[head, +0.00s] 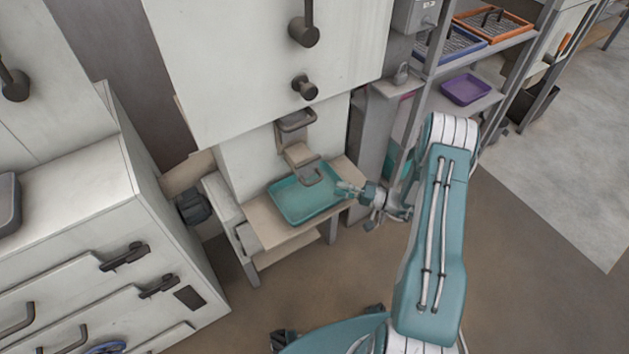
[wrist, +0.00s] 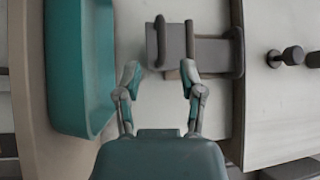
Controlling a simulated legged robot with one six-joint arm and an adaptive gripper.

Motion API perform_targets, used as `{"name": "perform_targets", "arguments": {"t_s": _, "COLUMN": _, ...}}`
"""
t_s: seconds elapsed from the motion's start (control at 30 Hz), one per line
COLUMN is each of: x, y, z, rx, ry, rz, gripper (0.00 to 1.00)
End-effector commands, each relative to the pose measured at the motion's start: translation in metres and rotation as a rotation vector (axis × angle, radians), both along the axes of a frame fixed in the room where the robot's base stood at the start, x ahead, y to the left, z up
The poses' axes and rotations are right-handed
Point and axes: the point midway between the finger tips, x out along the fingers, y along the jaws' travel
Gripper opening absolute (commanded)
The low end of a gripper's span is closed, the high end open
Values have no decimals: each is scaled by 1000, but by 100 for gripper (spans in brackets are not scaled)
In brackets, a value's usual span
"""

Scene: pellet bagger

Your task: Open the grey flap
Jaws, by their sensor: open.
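The grey flap (head: 299,155) is on the front of the white machine, below a grey bracket (head: 296,120) and above the teal tray (head: 305,194). A grey bar handle (head: 308,177) sits at its lower end. In the wrist view, the flap (wrist: 214,54) lies ahead and to the right, with grey bars near my fingertips. My gripper (head: 355,203) is to the right of the tray in the head view. In the wrist view, my gripper (wrist: 160,73) is open and empty, its fingers spread just short of the handle area. I cannot tell whether a finger touches the bar.
Two dark knobs (head: 304,88) project from the machine above the flap. The teal tray (wrist: 80,65) lies close to the left of my gripper in the wrist view. A shelf with a purple tray (head: 466,89) stands right. The floor in front is clear.

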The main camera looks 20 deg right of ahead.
Motion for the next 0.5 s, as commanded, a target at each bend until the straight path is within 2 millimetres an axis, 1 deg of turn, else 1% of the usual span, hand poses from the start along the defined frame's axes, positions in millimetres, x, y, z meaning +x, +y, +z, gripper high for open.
{"name": "perform_targets", "arguments": {"t_s": 0.03, "x": 4, "y": 10, "z": 2, "rx": 0, "ry": 0, "rz": 5, "gripper": 51}}
{"name": "perform_targets", "arguments": {"t_s": 0.3, "x": 25, "y": 52, "z": 8, "rx": 2, "ry": 1, "rz": 4, "gripper": 51}}
{"name": "perform_targets", "arguments": {"t_s": 0.4, "x": 31, "y": 62, "z": 10, "rx": 1, "ry": 1, "rz": 3, "gripper": 51}}
{"name": "perform_targets", "arguments": {"t_s": 0.5, "x": 34, "y": 68, "z": 11, "rx": 1, "ry": 1, "rz": 3, "gripper": 51}}
